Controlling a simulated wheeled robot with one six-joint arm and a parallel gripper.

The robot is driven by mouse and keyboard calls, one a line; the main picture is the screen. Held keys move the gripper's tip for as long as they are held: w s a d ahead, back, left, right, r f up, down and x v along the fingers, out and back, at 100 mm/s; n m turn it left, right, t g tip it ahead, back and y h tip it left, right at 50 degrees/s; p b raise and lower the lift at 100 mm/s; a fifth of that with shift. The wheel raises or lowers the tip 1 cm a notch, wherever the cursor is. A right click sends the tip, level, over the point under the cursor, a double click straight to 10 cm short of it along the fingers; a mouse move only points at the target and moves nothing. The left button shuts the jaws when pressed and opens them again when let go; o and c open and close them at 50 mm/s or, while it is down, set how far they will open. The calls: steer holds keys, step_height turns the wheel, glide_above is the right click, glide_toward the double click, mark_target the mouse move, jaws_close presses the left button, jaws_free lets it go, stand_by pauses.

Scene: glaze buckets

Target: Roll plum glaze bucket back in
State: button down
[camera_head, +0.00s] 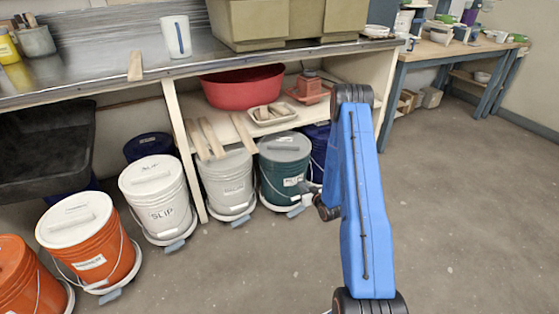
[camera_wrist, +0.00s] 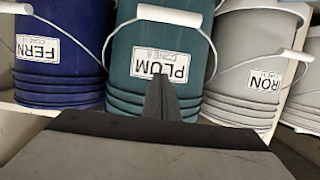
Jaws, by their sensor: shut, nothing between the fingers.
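The plum glaze bucket (camera_head: 286,165) is dark teal with a grey lid and stands upright on a low wheeled base under the bench. In the wrist view, the plum bucket (camera_wrist: 124,75) appears upside down, with its white PLUM label (camera_wrist: 160,64) and white bail grip (camera_wrist: 168,14). My gripper (camera_wrist: 160,85) is shut and empty. Its fingertips overlap the lower part of the label in that view; whether they touch the bucket I cannot tell. In the head view, my blue arm reaches down right of the bucket and partly hides the gripper.
A grey iron bucket (camera_head: 227,180) stands left of plum and a navy fern bucket (camera_wrist: 60,45) on its other side. A white slip bucket (camera_head: 155,195) and orange buckets (camera_head: 88,237) stand further left. Wooden boards (camera_head: 208,137) lean by the iron bucket. Open floor (camera_head: 460,200) lies right.

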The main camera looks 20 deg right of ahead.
steer(key=shift+x, duration=1.85)
steer(key=shift+w, duration=10.35)
steer(key=s, duration=0.8)
steer(key=shift+a, duration=0.2)
